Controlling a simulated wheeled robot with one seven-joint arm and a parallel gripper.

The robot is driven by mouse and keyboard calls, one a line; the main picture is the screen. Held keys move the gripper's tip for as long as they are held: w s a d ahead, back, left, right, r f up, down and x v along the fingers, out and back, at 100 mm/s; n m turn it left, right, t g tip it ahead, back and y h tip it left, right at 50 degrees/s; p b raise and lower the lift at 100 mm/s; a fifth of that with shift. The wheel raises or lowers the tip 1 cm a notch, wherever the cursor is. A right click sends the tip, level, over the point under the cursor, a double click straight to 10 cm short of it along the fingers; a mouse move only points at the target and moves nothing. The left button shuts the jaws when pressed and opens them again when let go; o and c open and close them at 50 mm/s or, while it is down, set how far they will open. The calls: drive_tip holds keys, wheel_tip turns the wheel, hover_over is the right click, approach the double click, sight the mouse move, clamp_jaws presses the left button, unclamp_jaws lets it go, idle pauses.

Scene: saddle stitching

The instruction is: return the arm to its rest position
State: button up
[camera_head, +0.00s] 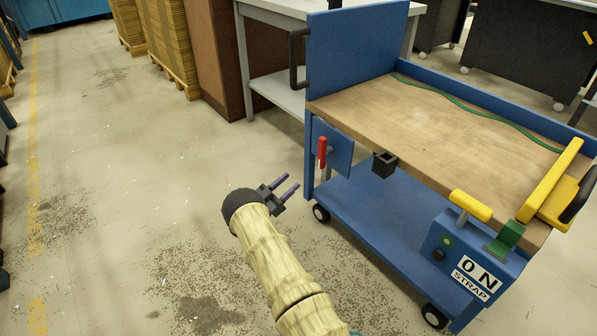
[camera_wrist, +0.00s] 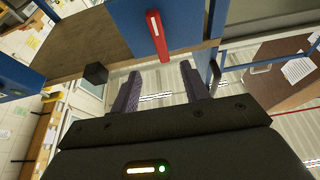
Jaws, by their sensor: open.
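My arm (camera_head: 278,268) reaches up from the bottom of the head view over the bare floor, left of the blue cart. My gripper (camera_head: 287,186) is open, with its two purple fingers apart and nothing between them. The wrist view also shows the open gripper (camera_wrist: 162,88), with a gap between the fingers. The fingertips are apart from the cart in the head view. The red lever (camera_head: 322,152) on the cart's side stands beyond the fingers, and it also shows in the wrist view (camera_wrist: 156,36).
The blue cart has a wooden top (camera_head: 440,105) with a green strap (camera_head: 480,114) along it. A black square bracket (camera_head: 384,164) sticks out at its near edge. A yellow-handled strap box (camera_head: 470,255) stands at the front right. The floor (camera_head: 120,200) to the left is clear.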

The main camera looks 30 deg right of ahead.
drive_tip(key=shift+a+f, duration=0.25)
drive_tip(key=shift+a, duration=0.4)
